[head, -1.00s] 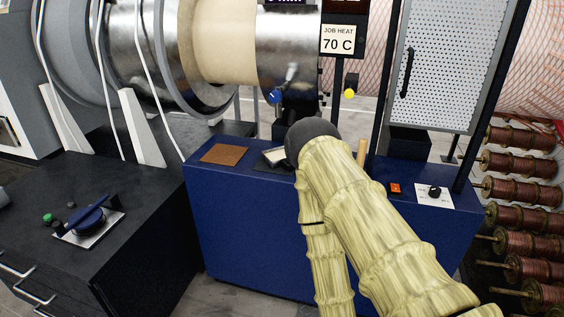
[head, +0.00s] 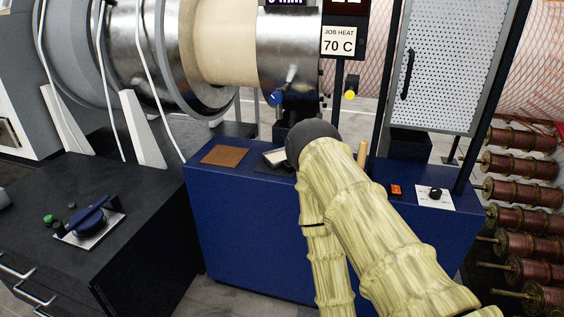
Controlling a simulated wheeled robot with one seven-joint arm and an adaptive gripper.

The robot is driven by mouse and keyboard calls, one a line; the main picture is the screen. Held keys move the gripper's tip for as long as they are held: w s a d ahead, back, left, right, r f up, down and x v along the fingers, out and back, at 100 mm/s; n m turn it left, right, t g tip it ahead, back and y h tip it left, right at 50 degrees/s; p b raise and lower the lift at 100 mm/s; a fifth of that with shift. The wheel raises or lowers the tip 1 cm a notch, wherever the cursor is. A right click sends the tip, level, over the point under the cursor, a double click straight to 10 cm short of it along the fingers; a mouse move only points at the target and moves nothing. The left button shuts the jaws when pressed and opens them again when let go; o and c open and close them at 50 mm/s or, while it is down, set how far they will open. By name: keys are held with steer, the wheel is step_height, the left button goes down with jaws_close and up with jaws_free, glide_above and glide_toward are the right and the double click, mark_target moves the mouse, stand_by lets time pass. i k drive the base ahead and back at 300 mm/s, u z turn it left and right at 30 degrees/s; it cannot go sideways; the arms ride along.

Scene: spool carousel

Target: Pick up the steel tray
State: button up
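A small shallow tray with a pale inside and dark rim (head: 276,156), probably the steel tray, shows on top of the blue bench, just left of my arm's dark rounded end. Its right end is hidden behind my arm. A dark flat patch (head: 266,168) shows under or beside it. I cannot tell whether the tray rests on it or is a little above. My arm reaches in from the lower right in a pale yellow sleeve. My gripper is hidden behind the arm's end, so its hold on the tray does not show.
On the blue bench (head: 250,235) lie a brown square pad (head: 225,155), an upright wooden peg (head: 362,152), an orange switch (head: 396,190) and a knob plate (head: 434,197). A large drum stands behind. A black cabinet is at left; copper spools (head: 520,218) are at right.

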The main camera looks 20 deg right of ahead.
mark_target(275, 160)
steer(key=u, duration=0.8)
steer(key=i, duration=1.35)
steer(key=z, duration=2.3)
